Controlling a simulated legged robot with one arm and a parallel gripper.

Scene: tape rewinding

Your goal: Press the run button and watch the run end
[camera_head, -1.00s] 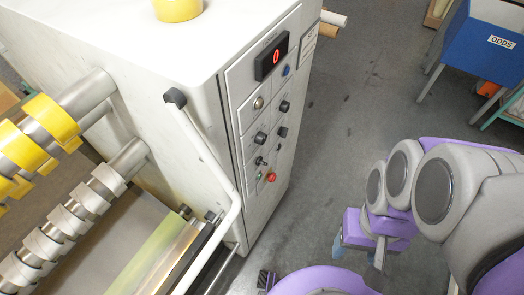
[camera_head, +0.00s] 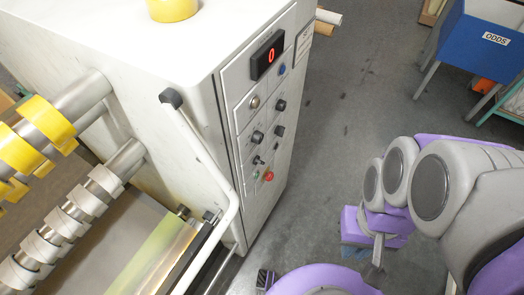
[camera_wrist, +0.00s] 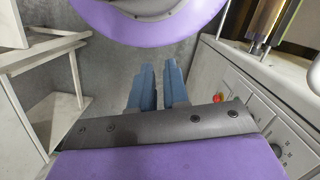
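The run panel (camera_head: 268,125) is on the pale machine's side in the head view. A green button (camera_head: 256,175) sits low on it, left of a red button (camera_head: 268,176). The red button also shows in the wrist view (camera_wrist: 217,98), right of my gripper. The lit display (camera_head: 270,54) at the panel's top reads a red 0. My gripper (camera_wrist: 160,66) has two blue fingers with a narrow gap between them and nothing in it. In the head view my gripper is low, right of the panel and well apart from it, its fingers partly hidden.
Dark knobs and a blue button (camera_head: 282,69) share the panel. A white bar handle (camera_head: 202,155) stands out left of the panel. Rollers carry yellow tape (camera_head: 46,118) and pale rolls. A blue bin (camera_head: 483,45) stands far right. Grey floor (camera_head: 345,110) between is clear.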

